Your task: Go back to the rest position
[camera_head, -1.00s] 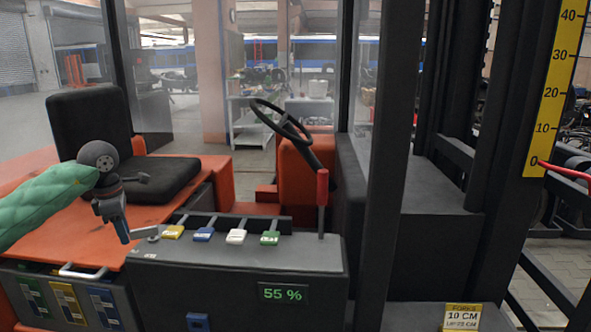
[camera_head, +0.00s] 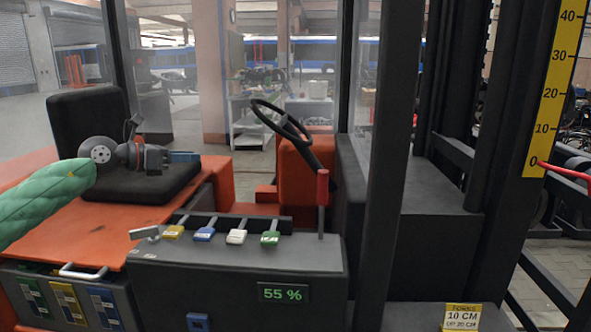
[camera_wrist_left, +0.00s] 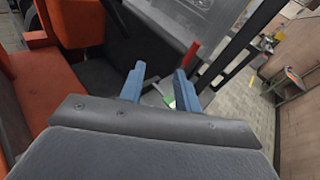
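My left gripper (camera_head: 184,157) is in the head view in front of the black seat (camera_head: 90,125), its arm in a green sleeve coming in from the left. Its fingers point right. In the left wrist view the two blue fingers (camera_wrist_left: 160,87) stand apart with nothing between them, so it is open and empty. It is apart from the control panel's levers. My right gripper is in neither view.
The control panel (camera_head: 225,262) carries yellow, blue, white and green levers and a display reading 55 %. A red-handled lever (camera_head: 322,190), a steering wheel (camera_head: 281,120) and a dark mast post (camera_head: 395,150) stand to the right. A yellow scale (camera_head: 553,85) is far right.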

